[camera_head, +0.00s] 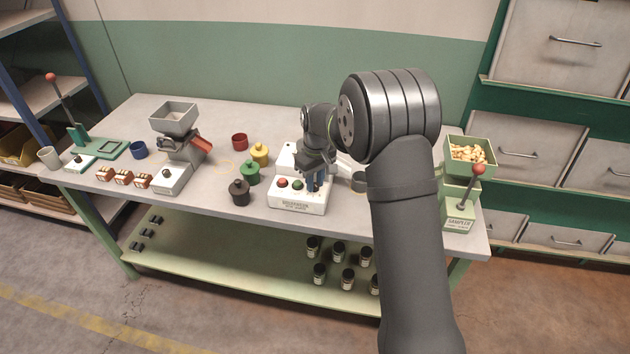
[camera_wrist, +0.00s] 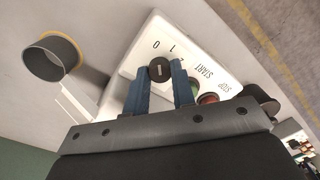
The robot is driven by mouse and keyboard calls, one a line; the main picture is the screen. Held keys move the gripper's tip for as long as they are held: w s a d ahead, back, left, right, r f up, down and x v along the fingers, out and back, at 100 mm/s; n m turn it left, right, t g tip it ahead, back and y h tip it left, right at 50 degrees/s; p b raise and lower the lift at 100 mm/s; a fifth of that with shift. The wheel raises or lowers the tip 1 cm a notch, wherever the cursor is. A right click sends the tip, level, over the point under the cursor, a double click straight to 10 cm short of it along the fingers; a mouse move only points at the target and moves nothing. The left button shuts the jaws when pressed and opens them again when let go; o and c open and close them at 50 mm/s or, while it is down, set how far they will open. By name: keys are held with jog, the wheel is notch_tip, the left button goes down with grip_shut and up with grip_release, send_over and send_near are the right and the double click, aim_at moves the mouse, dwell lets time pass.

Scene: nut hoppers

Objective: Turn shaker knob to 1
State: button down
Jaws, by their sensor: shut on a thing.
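The shaker box (camera_head: 284,203) is a white unit at the front middle of the bench. Its white panel (camera_wrist: 150,35) fills the upper middle of the wrist view, with 0, 1, 2, START and STOP printed on it. The black round shaker knob (camera_wrist: 160,67) has a pale mark on its face; I cannot tell which number it points to. My gripper (camera_wrist: 163,72) has its blue fingers on either side of the knob and is shut on it.
Red (camera_head: 282,183) and green (camera_head: 297,185) buttons lie left of my gripper. A dark cup (camera_head: 359,183) stands to the right. A sampler with a nut hopper (camera_head: 458,214) is far right.

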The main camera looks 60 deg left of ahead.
aim_at(318, 185)
jog(key=m, duration=0.4)
jog(key=shift+m, duration=2.1)
jog(key=c, duration=1.2)
grip_release()
jog(key=shift+r, duration=0.1)
notch_tip(318, 185, up, 17)
jog(key=shift+w+d+r, duration=0.15)
jog(key=shift+w+d, duration=0.1)
jog(key=shift+w, duration=0.05)
